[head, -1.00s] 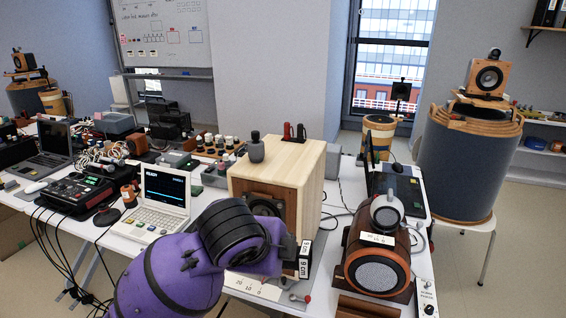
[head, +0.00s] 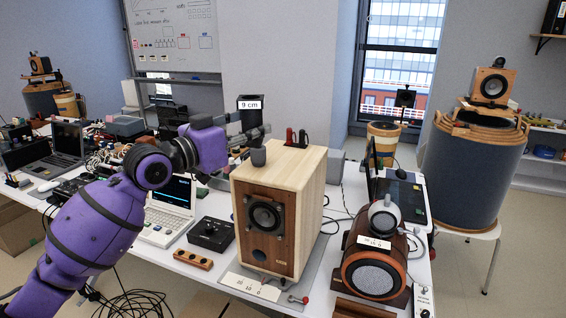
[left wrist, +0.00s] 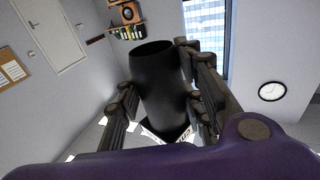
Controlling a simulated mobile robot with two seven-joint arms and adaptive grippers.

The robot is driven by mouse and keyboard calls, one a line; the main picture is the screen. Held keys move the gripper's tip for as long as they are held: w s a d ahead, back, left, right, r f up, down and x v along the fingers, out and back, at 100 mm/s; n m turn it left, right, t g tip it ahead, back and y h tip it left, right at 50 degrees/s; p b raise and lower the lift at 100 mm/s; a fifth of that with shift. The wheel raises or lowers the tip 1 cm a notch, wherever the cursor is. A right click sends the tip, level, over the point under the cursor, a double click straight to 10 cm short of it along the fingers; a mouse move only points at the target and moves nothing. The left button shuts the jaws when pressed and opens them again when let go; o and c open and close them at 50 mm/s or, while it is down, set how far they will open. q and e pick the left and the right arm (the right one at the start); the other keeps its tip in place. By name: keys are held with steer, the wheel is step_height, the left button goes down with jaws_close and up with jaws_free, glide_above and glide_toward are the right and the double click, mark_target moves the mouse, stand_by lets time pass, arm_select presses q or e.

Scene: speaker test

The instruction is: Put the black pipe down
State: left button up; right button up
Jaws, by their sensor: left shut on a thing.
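The black pipe (head: 251,118) carries a white "9 cm" label and stands roughly upright in my left gripper (head: 251,136), above the back left part of the wooden speaker box (head: 272,205). The left wrist view shows the black pipe (left wrist: 156,88) with its open end up, between the two dark fingers of my left gripper (left wrist: 160,95), which are shut on it. The pipe's lower end is partly hidden by the fingers. My right gripper is not in view.
Two small pegs, one red and one black, (head: 297,138) stand on the box top. A laptop-like device (head: 172,208), a black knob box (head: 211,234) and a wooden block (head: 193,259) lie left of it. A round wooden speaker (head: 374,268) stands right. The front of the box top is clear.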

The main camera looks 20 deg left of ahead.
arm_select(q)
steer(key=w+d+f, duration=0.1)
steer(key=w+f, duration=0.2)
steer(key=w+d+f, duration=0.2)
steer(key=w+f, duration=0.1)
steer(key=w, duration=0.1)
steer(key=w+d+f, duration=0.2)
steer(key=w+f, duration=0.1)
steer(key=w, duration=0.1)
steer(key=shift+w, duration=0.15)
steer(key=f, duration=0.1)
steer(key=f+b, duration=0.1)
steer(key=f, duration=0.1)
steer(key=shift+w+d+f, duration=0.1)
steer(key=shift+w+f, duration=0.1)
steer(key=shift+f, duration=0.05)
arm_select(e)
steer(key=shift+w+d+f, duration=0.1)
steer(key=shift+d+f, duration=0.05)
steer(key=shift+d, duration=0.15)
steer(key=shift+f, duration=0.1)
